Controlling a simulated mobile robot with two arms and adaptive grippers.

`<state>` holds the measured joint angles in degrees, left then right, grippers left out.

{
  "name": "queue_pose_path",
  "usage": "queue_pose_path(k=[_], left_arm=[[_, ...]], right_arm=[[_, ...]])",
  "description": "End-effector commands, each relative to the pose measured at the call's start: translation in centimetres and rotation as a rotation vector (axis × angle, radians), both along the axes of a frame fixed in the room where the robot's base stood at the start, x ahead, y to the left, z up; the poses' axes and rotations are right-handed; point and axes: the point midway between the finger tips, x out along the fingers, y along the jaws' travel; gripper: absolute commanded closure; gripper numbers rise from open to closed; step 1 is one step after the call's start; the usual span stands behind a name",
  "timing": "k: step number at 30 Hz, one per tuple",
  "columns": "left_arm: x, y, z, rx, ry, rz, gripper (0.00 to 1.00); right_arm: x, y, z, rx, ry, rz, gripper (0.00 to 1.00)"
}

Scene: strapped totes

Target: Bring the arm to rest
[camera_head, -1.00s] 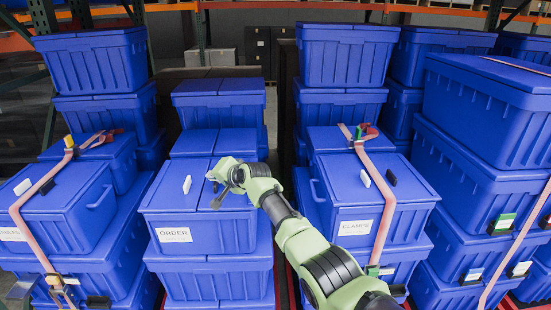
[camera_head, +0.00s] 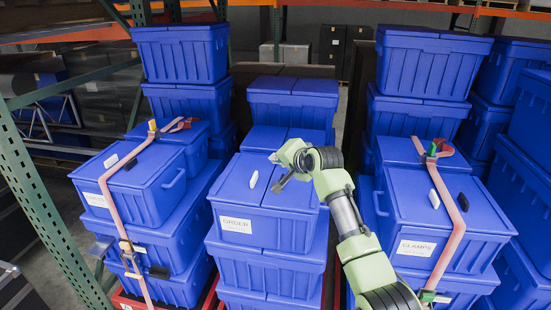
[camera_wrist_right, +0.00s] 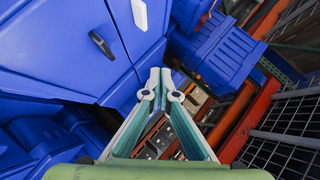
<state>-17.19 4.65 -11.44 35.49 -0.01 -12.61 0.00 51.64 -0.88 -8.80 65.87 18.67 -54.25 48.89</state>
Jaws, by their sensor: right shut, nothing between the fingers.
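My right arm reaches in from the lower right of the head view. Its gripper (camera_head: 290,160) is over the back right part of the lid of the blue tote labelled ORDER (camera_head: 270,228). In the right wrist view the two fingers (camera_wrist_right: 160,82) come together at their tips with nothing between them. A blue lid with a white clip (camera_wrist_right: 138,14) and a black clip (camera_wrist_right: 102,45) lies beyond them at the upper left. Whether the gripper touches the lid cannot be told. My left gripper is not in view.
Strapped tote stacks stand on both sides, one at the left (camera_head: 130,190) and one labelled CLAMPS (camera_head: 440,215) at the right. Taller blue stacks stand behind. A green rack post (camera_head: 40,190) is at far left. Dark gaps separate the stacks.

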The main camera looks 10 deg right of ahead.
Motion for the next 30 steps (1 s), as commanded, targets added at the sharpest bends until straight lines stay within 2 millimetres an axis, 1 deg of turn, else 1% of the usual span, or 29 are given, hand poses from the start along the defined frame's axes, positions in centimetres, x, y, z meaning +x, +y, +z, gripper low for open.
queue_pose_path(k=[1, 6, 9, 11, 14, 15, 17, 18, 20, 21, 23, 24, 26, 27, 29, 30], left_arm=[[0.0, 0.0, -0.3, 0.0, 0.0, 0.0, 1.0], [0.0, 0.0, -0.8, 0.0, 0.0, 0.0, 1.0], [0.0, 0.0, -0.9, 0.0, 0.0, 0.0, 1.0], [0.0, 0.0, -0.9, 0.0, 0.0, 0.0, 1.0], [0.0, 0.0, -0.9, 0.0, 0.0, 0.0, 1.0], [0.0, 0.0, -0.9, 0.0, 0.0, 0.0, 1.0], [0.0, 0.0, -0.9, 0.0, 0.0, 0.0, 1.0], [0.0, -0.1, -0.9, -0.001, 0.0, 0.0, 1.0], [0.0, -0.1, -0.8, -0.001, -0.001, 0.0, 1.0], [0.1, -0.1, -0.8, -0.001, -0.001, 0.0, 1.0], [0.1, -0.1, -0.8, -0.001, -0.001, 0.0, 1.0], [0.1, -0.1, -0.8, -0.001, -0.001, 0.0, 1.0], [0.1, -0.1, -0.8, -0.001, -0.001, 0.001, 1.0], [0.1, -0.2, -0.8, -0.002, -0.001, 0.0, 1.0], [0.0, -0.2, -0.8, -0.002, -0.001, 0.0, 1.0], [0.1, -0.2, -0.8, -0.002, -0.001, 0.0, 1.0]], right_arm=[[-0.5, 0.1, 0.2, 0.0, -0.001, 0.0, 1.0], [-1.6, 0.5, 1.6, 0.0, -0.001, 0.0, 1.0], [-2.1, 0.5, 1.7, -0.005, 0.002, 0.0, 1.0], [-2.6, 0.4, 0.7, -0.017, 0.013, 0.002, 1.0], [-4.5, -0.2, -2.7, -0.069, 0.04, 0.019, 1.0], [-5.8, -0.6, -4.7, -0.102, 0.058, 0.03, 1.0], [-8.1, -1.4, -8.1, -0.162, 0.086, 0.052, 1.0], [-10.0, -1.9, -10.3, -0.204, 0.105, 0.068, 1.0], [-12.9, -2.7, -13.5, -0.27, 0.137, 0.097, 1.0], [-15.1, -3.2, -15.5, -0.311, 0.158, 0.119, 1.0], [-18.4, -4.0, -18.3, -0.376, 0.191, 0.153, 1.0], [-20.7, -4.5, -19.9, -0.417, 0.214, 0.176, 1.0], [-24.3, -5.3, -22.1, -0.477, 0.249, 0.215, 1.0], [-26.7, -5.7, -23.4, -0.515, 0.271, 0.242, 1.0], [-30.5, -6.5, -25.1, -0.573, 0.306, 0.286, 1.0], [-33.0, -7.0, -26.0, -0.609, 0.328, 0.315, 1.0]])
